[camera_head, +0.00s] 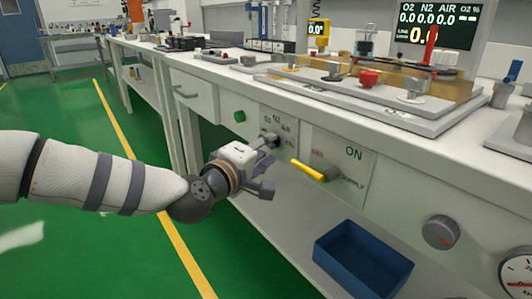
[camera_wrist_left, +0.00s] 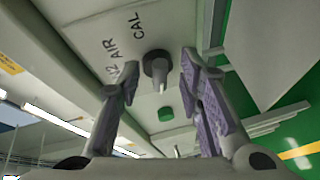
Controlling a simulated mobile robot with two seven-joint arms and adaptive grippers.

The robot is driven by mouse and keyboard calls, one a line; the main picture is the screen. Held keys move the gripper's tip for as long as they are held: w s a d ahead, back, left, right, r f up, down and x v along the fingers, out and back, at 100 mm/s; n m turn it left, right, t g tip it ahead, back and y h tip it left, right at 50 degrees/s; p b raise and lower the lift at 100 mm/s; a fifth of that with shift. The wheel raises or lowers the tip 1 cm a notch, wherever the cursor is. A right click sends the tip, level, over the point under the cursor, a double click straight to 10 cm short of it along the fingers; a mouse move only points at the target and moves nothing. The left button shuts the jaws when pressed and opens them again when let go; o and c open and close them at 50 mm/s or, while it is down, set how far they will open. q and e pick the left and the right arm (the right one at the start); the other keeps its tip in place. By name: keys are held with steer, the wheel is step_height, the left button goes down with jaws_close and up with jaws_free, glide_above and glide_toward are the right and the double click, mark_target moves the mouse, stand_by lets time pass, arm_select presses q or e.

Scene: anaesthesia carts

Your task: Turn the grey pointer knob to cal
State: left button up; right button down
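The grey pointer knob (camera_head: 273,139) is on the bench's front panel, under the O2, N2 and AIR lettering. In the left wrist view the knob (camera_wrist_left: 156,66) stands out from the panel near the AIR and CAL labels; which label it points at I cannot tell. My left gripper (camera_head: 264,173) is in front of and slightly below the knob in the head view. In the left wrist view its fingers are spread, one on each side of the knob, with a gap showing around it. My right gripper is not in view.
A yellow lever (camera_head: 309,169) sticks out right of the knob, near the ON label. A green button (camera_head: 240,116) is to the left. A blue bin (camera_head: 362,262) sits on the lower shelf. A round grey knob (camera_head: 440,232) is further right.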

arm_select(q)
steer(key=shift+w+d, duration=0.15)
steer(key=shift+w, duration=0.15)
steer(key=shift+c, duration=0.5)
jaws_close()
